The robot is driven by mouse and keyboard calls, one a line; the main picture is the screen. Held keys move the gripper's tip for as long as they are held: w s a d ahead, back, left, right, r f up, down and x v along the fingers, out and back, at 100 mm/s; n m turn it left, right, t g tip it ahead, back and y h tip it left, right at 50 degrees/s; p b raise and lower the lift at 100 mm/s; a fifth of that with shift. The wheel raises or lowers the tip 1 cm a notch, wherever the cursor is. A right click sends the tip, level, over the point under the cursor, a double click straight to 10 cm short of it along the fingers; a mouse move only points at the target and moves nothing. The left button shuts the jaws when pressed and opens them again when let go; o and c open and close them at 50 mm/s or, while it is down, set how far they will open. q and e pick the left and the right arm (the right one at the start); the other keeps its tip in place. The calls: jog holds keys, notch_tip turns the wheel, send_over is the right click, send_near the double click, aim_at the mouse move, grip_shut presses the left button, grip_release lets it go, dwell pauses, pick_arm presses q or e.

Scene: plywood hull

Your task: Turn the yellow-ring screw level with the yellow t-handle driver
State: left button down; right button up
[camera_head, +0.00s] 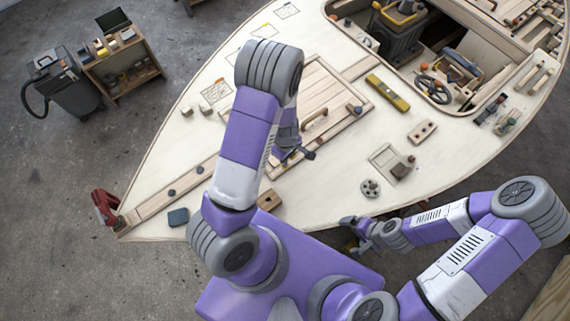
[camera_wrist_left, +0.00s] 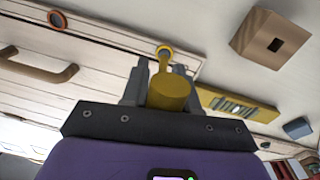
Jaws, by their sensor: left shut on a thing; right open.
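My left gripper (camera_head: 300,153) is over the near edge of the wooden hatch panel on the deck. In the left wrist view its fingers (camera_wrist_left: 160,88) are shut on the yellow t-handle driver (camera_wrist_left: 170,94). The driver's narrow end points at the yellow-ring screw (camera_wrist_left: 163,50), by the panel's edge. The two line up in this view, but I cannot tell whether they touch. The gripper hides both in the head view. The screw's slot angle is not visible. My right gripper (camera_head: 354,226) is open and empty beside the hull's near edge.
The hatch panel carries a wooden handle (camera_wrist_left: 38,65) and an orange-ringed fitting (camera_wrist_left: 57,19). A wooden block with a square hole (camera_wrist_left: 270,42) stands nearby. A yellow spirit level (camera_head: 387,92) lies on the deck. The cockpit opening (camera_head: 432,88) is at upper right.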

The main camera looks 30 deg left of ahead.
pick_arm(q)
jog(key=shift+f, duration=0.15)
jog(key=shift+f+b, duration=0.3)
jog(key=shift+b, duration=0.1)
jog(key=m, duration=0.5)
jog(key=shift+s+b, duration=0.25)
jog(key=shift+b, duration=0.05)
jog(key=shift+s+m, duration=0.1)
jog(key=shift+m, duration=1)
jog(key=m, duration=0.2)
jog(key=shift+a+m+h+b, duration=0.15)
jog(key=shift+m+h+b, duration=0.15)
jog(key=shift+m+b, duration=0.1)
